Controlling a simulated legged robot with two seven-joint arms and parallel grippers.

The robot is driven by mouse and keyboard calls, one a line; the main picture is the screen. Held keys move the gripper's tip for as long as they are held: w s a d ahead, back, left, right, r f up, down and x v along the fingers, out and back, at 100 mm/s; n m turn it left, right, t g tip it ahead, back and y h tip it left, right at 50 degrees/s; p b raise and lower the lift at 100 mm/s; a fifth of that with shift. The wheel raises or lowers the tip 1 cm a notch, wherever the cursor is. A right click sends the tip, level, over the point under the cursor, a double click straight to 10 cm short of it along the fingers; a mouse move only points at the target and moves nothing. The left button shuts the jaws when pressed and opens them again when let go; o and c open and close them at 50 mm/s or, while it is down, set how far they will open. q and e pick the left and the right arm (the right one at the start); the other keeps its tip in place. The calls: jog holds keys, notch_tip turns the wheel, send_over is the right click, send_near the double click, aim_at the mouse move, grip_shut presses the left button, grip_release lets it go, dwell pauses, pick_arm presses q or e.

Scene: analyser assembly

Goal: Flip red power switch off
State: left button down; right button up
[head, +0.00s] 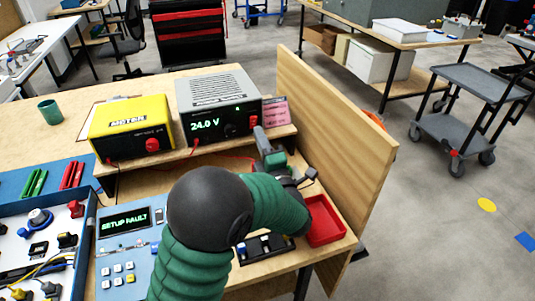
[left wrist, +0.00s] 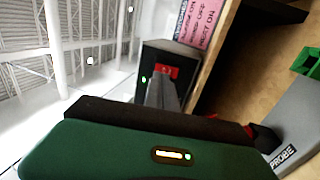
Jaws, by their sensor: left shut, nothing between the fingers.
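The grey power supply (head: 215,88) stands on the raised wooden shelf. Its display is lit and reads 24.0 V. The red power switch (head: 253,121) is at the right end of its front face, partly hidden by my gripper. In the left wrist view the red switch (left wrist: 168,72) sits on the dark front panel, beside a small green light. My left gripper (head: 259,133) is shut and empty, its fingertips right at the switch. In the left wrist view its fingers (left wrist: 162,90) point at the switch's lower part; I cannot tell whether they touch. My right gripper is not in view.
A yellow meter (head: 130,125) stands left of the supply. A pink note (head: 275,111) is to its right, near a tall wooden side panel (head: 335,130). A red tray (head: 324,221) lies below on the right. A panel (head: 125,222) reads SETUP FAULT.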

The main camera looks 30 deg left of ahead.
aim_at(253, 120)
pick_arm(q)
jog(key=shift+x, duration=1.6)
jog(key=shift+a+r+p, duration=0.1)
jog(key=shift+r+p, duration=0.25)
jog(key=shift+p, duration=0.2)
jog(key=shift+w+a+r+g+h+p, duration=0.15)
jog(key=shift+r+g+h+p, duration=0.35)
jog(key=shift+p, duration=0.65)
jog(key=shift+f+b, duration=0.35)
jog(key=shift+b, duration=0.05)
jog(key=shift+f, duration=0.1)
